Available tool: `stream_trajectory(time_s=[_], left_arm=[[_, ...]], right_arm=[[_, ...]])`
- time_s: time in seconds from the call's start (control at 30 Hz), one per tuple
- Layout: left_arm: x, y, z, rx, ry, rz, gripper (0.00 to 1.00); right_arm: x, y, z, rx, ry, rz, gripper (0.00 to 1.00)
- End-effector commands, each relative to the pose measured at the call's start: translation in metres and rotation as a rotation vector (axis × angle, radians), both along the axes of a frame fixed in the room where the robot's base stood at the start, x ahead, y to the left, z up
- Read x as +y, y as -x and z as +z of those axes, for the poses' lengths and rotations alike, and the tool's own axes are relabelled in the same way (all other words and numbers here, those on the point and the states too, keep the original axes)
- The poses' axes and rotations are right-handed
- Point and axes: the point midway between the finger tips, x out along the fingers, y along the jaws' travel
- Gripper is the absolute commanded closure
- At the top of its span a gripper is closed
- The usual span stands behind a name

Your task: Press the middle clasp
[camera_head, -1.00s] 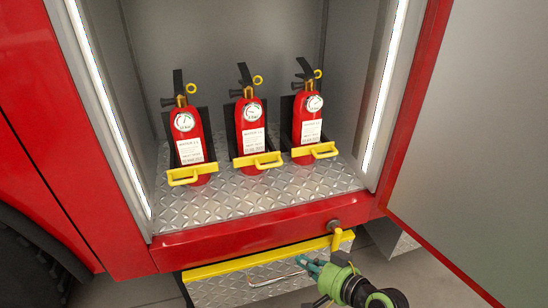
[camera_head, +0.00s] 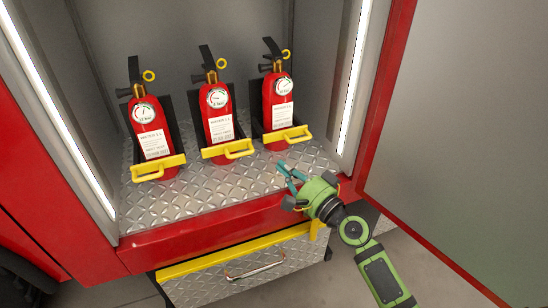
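Three red fire extinguishers stand in black holders in the open compartment, each with a yellow clasp across its front. The middle clasp (camera_head: 228,150) is shut in front of the middle extinguisher (camera_head: 217,113). The left clasp (camera_head: 158,168) and the right clasp (camera_head: 288,138) look the same. My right gripper (camera_head: 283,171) is at the compartment's front edge, below the right clasp and to the right of the middle clasp, apart from both. Its teal fingers look spread with nothing between them. My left gripper is not in view.
The diamond-plate floor (camera_head: 195,205) is free in front of the extinguishers. An open door panel (camera_head: 460,130) stands at the right. A pull-out step with a yellow edge (camera_head: 215,257) and a metal handle (camera_head: 255,273) sits below the compartment.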

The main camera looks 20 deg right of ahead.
Motion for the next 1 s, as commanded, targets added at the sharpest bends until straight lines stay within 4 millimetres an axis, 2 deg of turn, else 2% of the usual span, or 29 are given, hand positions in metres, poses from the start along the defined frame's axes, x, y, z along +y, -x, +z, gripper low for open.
stream_trajectory(time_s=[0.1, 0.23, 0.5, 0.67, 1.0], left_arm=[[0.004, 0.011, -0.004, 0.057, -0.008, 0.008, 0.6], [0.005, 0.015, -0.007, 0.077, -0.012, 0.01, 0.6], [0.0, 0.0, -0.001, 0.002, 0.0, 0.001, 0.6], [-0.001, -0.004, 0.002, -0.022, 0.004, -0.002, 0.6], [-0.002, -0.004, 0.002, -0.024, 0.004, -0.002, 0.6]], right_arm=[[0.008, -0.019, 0.005, -0.003, -0.003, 0.002, 1.0], [0.016, -0.042, 0.008, -0.004, -0.002, 0.002, 1.0], [0.028, -0.078, 0.009, -0.002, -0.001, 0.001, 1.0], [0.031, -0.084, 0.01, -0.001, 0.001, 0.002, 1.0], [0.031, -0.084, 0.01, 0.0, 0.001, 0.001, 1.0]])
